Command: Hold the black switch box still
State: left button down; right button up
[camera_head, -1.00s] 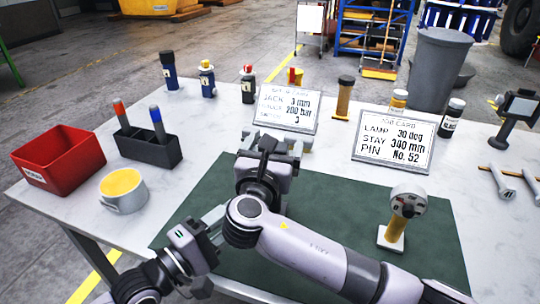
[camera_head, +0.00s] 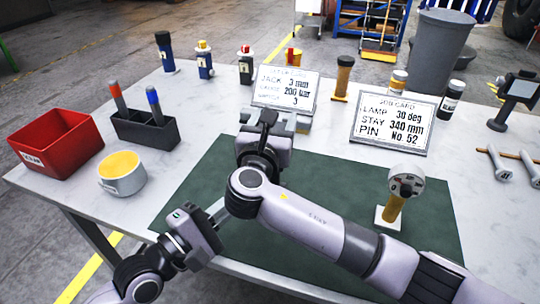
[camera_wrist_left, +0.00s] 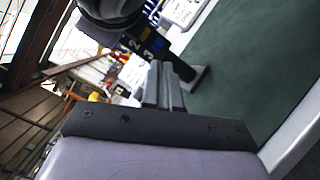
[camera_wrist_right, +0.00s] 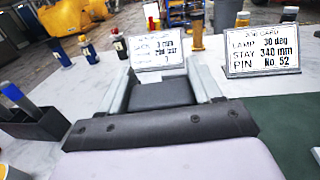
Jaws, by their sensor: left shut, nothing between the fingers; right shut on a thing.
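The black switch box (camera_wrist_right: 160,94) shows in the right wrist view as a dark block between the fingers of my right gripper (camera_wrist_right: 168,82). In the head view my right gripper (camera_head: 268,120) hides most of the box. My left gripper (camera_head: 220,212) is shut and empty, low over the mat's left side, its tips close to my right wrist. The left wrist view shows its closed fingers (camera_wrist_left: 164,85) pointing towards a dark piece with numerals; its gap to the box is unclear.
The green mat (camera_head: 330,205) is mostly clear on the right, with a gauge on a yellow stem (camera_head: 404,185). A red bin (camera_head: 55,142), a black pen holder (camera_head: 145,132) and a cup (camera_head: 121,175) stand left. Bottles and two cards (camera_head: 395,122) line the back.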

pick_arm(q)
jog(key=s+n, duration=0.1)
jog(key=n, duration=0.3)
jog(key=s+a+n+y, duration=0.1)
jog(key=s+n, duration=0.1)
jog(key=n, duration=0.3)
jog(key=s+n, duration=0.1)
jog(key=n, duration=0.3)
jog(key=shift+s+a+r+n+t+y, duration=0.15)
jog(key=shift+s+a+n+t+y, duration=0.15)
jog(key=shift+a, duration=0.1)
jog(key=shift+w, duration=0.1)
jog(key=x, duration=1.4)
jog(key=shift+d, duration=0.2)
jog(key=shift+a, duration=0.1)
